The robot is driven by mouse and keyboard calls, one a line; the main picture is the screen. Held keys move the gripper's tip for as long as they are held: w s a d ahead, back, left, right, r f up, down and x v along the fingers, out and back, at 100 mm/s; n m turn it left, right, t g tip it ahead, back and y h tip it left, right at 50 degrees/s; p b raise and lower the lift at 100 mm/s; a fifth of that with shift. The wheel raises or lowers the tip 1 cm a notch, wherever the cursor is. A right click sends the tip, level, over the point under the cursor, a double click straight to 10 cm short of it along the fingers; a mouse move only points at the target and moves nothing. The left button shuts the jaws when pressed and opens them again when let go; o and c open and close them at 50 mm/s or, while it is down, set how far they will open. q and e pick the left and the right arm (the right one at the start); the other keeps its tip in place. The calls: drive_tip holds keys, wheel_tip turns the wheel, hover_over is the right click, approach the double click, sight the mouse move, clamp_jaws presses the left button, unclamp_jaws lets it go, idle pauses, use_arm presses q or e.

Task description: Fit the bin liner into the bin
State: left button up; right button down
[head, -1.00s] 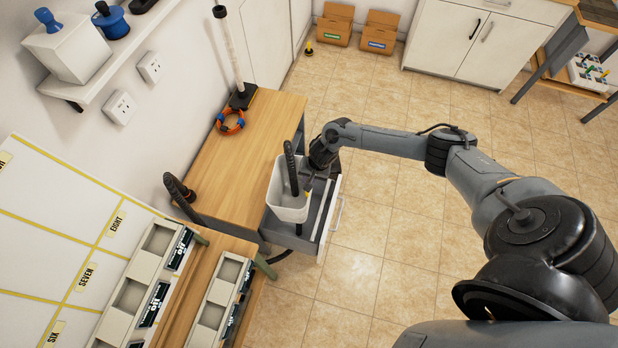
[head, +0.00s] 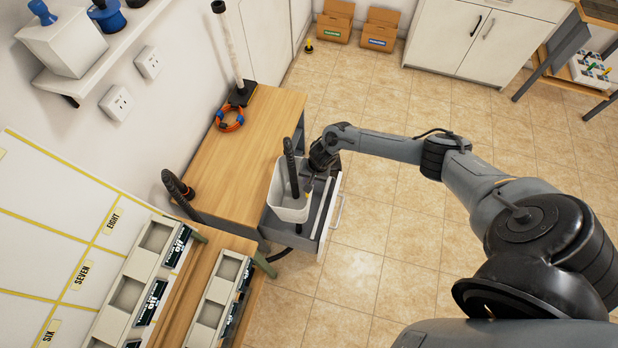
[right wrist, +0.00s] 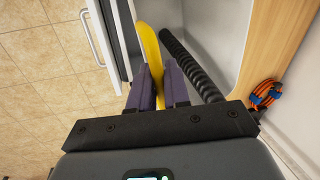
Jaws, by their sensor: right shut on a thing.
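No bin liner can be made out. A white, open-topped bin-like container (head: 290,208) stands in or over the open drawer (head: 324,212). A black ribbed handle (head: 291,165) rises from it, and a ribbed black length shows in the right wrist view (right wrist: 190,62). My right gripper (head: 309,184) is at the container's right side. In the right wrist view, my right gripper (right wrist: 160,82) is shut on a flat yellow strip (right wrist: 149,45) between its dark purple fingers. My left gripper is not in view.
A wooden bench (head: 240,150) runs along the wall, with an orange-blue ring (head: 230,119) and an upright pole (head: 228,50). Another black ribbed handle (head: 176,186) stands at left. Grey trays (head: 222,300) are at the front. The tiled floor (head: 390,230) is clear.

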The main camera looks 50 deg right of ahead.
drive_tip(key=shift+f, duration=0.45)
drive_tip(key=shift+f, duration=0.2)
drive_tip(key=shift+s+b+x, duration=0.15)
drive_tip(key=shift+b+x, duration=0.4)
drive_tip(key=shift+x, duration=0.25)
drive_tip(key=shift+s+b+x, duration=0.15)
drive_tip(key=shift+b+x, duration=0.35)
drive_tip(key=shift+x, duration=0.3)
drive_tip(key=shift+d+f, duration=0.1)
drive_tip(key=shift+d, duration=0.05)
drive_tip(key=shift+f, duration=0.15)
drive_tip(key=x, duration=0.1)
drive_tip(key=b+x, duration=0.2)
drive_tip(key=shift+s+d+f, duration=0.2)
drive_tip(key=shift+s+f, duration=0.15)
drive_tip(key=shift+f, duration=0.05)
